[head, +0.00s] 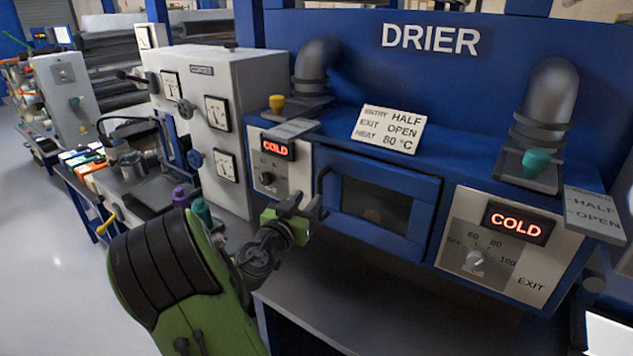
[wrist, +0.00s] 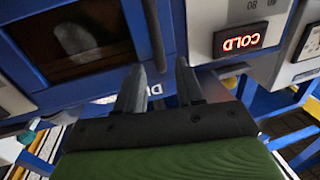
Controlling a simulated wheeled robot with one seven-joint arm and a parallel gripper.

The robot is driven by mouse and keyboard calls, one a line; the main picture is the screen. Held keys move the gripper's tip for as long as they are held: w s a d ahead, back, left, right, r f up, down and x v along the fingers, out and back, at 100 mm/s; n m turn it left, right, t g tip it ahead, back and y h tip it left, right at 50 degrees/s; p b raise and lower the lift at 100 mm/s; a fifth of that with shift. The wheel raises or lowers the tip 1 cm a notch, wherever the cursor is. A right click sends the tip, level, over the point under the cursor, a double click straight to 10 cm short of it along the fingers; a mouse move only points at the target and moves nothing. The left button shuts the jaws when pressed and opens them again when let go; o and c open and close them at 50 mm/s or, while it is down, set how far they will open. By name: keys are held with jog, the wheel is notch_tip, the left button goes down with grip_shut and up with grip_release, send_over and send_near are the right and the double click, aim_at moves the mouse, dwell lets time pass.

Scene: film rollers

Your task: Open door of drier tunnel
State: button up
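The drier tunnel is a blue machine with a DRIER sign (head: 437,39). Its blue door (head: 425,190) has a dark window and appears shut. A dark vertical bar handle (head: 321,181) is on the door's left edge. My gripper (head: 304,203) is at the lower end of this handle, with its fingers pointing toward the machine. In the wrist view, which shows the scene upside down, my gripper (wrist: 159,66) has its fingers apart with nothing between them. The handle (wrist: 153,32) lies just beyond the fingertips, roughly in line with the gap. I cannot tell whether they touch.
COLD display panels (head: 278,150) and (head: 515,224) flank the door. A card (head: 389,129) reads entry half, exit open, heat 80 °C. Teal (head: 536,162) and yellow (head: 277,102) knobs sit on the duct dampers. A grey shelf (head: 345,290) runs below the door.

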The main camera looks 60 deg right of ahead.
aim_at(318, 188)
jog(key=d+p, duration=0.1)
jog(key=d, duration=0.6)
jog(key=shift+d+p, duration=0.25)
jog(key=shift+p, duration=0.05)
grip_shut()
